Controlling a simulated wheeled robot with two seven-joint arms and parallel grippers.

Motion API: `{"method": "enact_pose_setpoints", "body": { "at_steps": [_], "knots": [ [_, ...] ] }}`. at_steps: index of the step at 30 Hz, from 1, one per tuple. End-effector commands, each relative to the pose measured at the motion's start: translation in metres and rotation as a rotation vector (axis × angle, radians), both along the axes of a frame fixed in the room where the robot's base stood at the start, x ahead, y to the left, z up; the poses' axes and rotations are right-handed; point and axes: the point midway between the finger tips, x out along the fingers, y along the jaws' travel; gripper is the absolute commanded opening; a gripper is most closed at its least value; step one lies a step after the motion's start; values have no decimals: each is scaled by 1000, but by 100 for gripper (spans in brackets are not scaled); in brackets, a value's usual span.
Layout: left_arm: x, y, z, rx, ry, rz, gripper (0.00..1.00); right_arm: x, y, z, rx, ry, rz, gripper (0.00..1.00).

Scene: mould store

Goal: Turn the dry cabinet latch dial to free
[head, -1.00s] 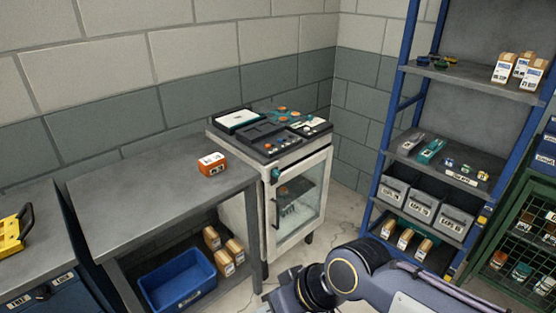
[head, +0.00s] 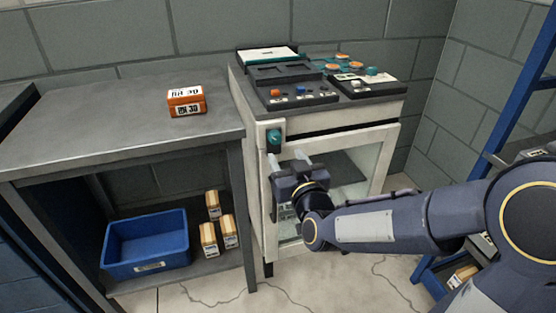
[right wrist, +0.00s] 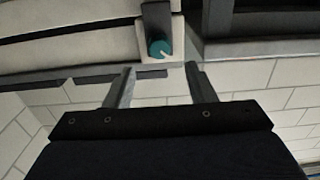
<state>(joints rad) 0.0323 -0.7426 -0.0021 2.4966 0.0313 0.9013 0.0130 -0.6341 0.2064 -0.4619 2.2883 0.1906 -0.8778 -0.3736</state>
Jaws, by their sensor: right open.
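The dry cabinet (head: 388,137) is a white-framed case with a glass door, beside the grey bench. Its latch dial (head: 274,138) is a teal knob on a dark plate at the upper left of the front. In the right wrist view the dial (right wrist: 159,48) shows a pale pointer mark, just beyond the fingertips. My right gripper (head: 289,160) is open and empty, in front of the door and a little below the dial. Its two fingers are spread apart in the right wrist view (right wrist: 160,72), not touching the dial. My left gripper is not in view.
Trays and small devices (head: 300,90) cover the cabinet top. An orange box (head: 187,101) sits on the grey bench (head: 75,122). A blue bin (head: 146,245) and several small cartons (head: 208,238) are on its lower shelf. A blue rack (head: 510,95) stands at the right.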

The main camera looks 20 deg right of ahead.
Motion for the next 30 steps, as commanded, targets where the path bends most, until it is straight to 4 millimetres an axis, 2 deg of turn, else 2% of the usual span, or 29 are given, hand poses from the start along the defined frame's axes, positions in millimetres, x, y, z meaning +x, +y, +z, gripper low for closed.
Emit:
{"method": "enact_pose_setpoints", "body": {
  "at_steps": [15,26,30],
  "knots": [
    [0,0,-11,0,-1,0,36,70,2,1,-5,-9,-3,50],
    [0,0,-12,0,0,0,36,76,2,1,-4,-8,-3,50],
    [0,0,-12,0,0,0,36,76,3,1,-4,-8,-3,33]
  ]
}}
